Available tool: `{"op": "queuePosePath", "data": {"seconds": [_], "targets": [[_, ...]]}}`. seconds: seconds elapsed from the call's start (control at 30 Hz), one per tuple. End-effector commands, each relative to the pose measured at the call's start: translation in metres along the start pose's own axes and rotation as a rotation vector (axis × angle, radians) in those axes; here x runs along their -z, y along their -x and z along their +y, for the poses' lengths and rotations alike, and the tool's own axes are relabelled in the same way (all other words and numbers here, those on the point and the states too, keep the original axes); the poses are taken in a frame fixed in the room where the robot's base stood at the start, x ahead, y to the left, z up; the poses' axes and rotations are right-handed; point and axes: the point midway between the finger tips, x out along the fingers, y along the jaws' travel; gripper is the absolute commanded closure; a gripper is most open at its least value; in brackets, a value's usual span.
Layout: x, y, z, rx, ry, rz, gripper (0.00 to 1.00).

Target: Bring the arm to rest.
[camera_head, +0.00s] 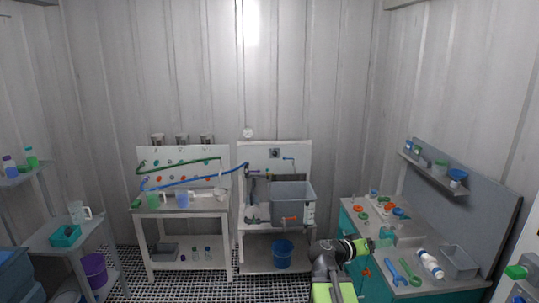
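My arm (328,265) rises at the bottom centre, dark grey with bright green parts. It bends to the right, and my gripper (370,245) lies at its end, in front of the left part of the teal workbench (375,284). The gripper is small in this view, and I cannot tell whether its fingers are open or shut or hold anything. A small red item (366,272) shows just below it.
The workbench holds a blue wrench (391,271), a green wrench (409,272), a white bottle (431,264) and a grey bin (459,262). A sink (292,201) and a blue bucket (283,253) stand behind. Grated floor (190,287) is free at the lower left centre.

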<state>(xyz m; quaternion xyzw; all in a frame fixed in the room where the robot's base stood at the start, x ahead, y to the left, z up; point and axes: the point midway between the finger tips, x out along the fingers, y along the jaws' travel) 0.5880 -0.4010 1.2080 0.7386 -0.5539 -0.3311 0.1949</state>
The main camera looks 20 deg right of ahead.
Motion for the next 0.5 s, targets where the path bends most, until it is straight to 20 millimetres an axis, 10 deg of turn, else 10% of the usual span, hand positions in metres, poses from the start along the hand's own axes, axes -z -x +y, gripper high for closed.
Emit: {"op": "queuePosePath", "data": {"seconds": [0.1, 0.3, 0.5], "targets": [[-0.031, 0.054, -0.093, 0.190, 0.020, -0.081, 0.29], [-0.100, 0.162, -0.210, 0.535, 0.146, -0.287, 0.29], [-0.172, 0.273, -0.264, 0.921, 0.355, -0.543, 0.29]]}}
